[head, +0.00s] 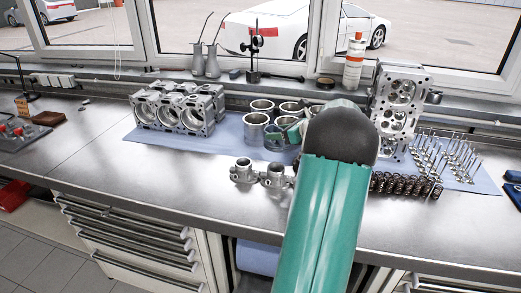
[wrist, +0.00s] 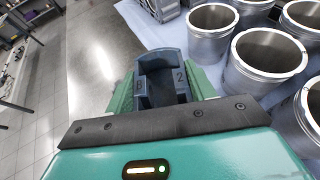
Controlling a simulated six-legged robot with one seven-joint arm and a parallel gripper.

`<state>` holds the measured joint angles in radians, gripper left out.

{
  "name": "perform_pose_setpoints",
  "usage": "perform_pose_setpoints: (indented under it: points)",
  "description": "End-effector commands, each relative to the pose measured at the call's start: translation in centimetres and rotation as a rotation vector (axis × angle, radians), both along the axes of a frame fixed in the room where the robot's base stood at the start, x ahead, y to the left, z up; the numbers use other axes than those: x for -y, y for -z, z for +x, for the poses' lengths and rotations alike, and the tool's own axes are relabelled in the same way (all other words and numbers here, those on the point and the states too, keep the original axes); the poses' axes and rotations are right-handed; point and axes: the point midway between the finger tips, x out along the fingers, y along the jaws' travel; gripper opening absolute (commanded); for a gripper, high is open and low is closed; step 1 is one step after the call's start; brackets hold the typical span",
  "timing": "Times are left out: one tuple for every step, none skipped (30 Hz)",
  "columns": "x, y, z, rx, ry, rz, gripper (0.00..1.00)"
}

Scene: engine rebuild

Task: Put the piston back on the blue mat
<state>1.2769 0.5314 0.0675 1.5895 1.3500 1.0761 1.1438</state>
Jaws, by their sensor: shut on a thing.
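My gripper (wrist: 163,88) is shut on a dark blue-grey part (wrist: 160,66) with a hollow middle. The wrist view does not show clearly whether this part is the piston. In the head view my gripper (head: 287,138) is beside the cylinder liners, over the front part of the blue mat (head: 228,130), and my arm covers much of it. Two grey metal parts, one at the left (head: 243,172) and one beside my arm (head: 276,176), stand on the bare bench in front of the mat.
Several cylinder liners (wrist: 268,55) stand close to the right of my gripper. The engine block (head: 180,108) is left on the mat. The cylinder head (head: 397,105), valves (head: 450,155) and springs (head: 405,184) are at the right. The bench (head: 150,175) is clear at front left.

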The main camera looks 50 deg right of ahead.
Motion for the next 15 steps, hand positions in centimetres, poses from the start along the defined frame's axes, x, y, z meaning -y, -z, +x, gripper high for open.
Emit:
perform_pose_setpoints:
  points:
    - [0.3, 0.6, 1.1, 0.0, 0.0, 0.001, 0.13]
    - [0.4, 0.9, 1.7, 0.0, -0.001, 0.001, 0.13]
    - [0.6, 1.3, 2.6, 0.001, -0.001, 0.001, 0.13]
    - [0.8, 1.6, 3.2, 0.001, -0.001, 0.001, 0.13]
    - [0.9, 1.9, 3.9, 0.001, -0.001, 0.002, 0.13]
    - [1.1, 2.2, 4.7, 0.001, -0.001, 0.0, 0.13]
    - [1.3, 2.6, 5.3, 0.001, 0.001, 0.002, 0.13]
    - [1.5, 3.1, 5.8, 0.0, 0.001, 0.003, 0.13]
    - [1.6, 4.0, 6.3, 0.0, 0.001, 0.004, 0.13]
    - [1.7, 4.5, 6.8, 0.001, 0.0, 0.003, 0.13]
    - [1.9, 5.0, 7.2, 0.0, 0.002, 0.004, 0.13]
    - [2.0, 5.6, 7.8, 0.001, 0.001, 0.003, 0.13]
    - [2.1, 6.0, 8.1, 0.001, 0.001, 0.003, 0.13]
    - [2.2, 6.3, 8.4, 0.001, 0.001, 0.002, 0.13]
    - [2.3, 6.8, 8.8, 0.001, 0.001, 0.002, 0.13]
